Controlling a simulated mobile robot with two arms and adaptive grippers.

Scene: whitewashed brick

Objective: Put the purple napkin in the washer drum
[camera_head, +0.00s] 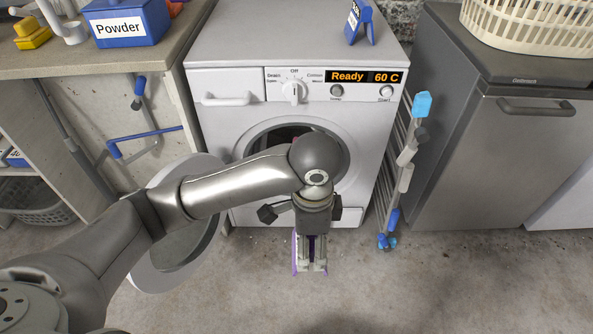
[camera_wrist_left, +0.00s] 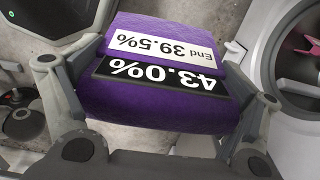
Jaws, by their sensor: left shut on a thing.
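The purple napkin (camera_wrist_left: 115,104) looks like a thick folded block in the left wrist view, with a white label reading "End 39.5%" and a black one reading "43.0%". My left gripper (camera_head: 312,268) is shut on it. In the head view only thin purple edges of the napkin (camera_head: 295,262) show beside the fingers, in front of the washer and above the floor. The washer (camera_head: 230,125) is white. Its round door (camera_head: 150,278) stands open to the left, partly behind my left arm. The drum opening (camera_head: 262,134) is mostly hidden by that arm; the left wrist view shows something pink inside the drum (camera_wrist_left: 302,47).
A folded drying rack (camera_head: 405,165) leans at the washer's right side, next to a dark grey appliance (camera_head: 500,150). A bench with a blue Powder box (camera_head: 128,22) stands at the left. The floor in front is clear.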

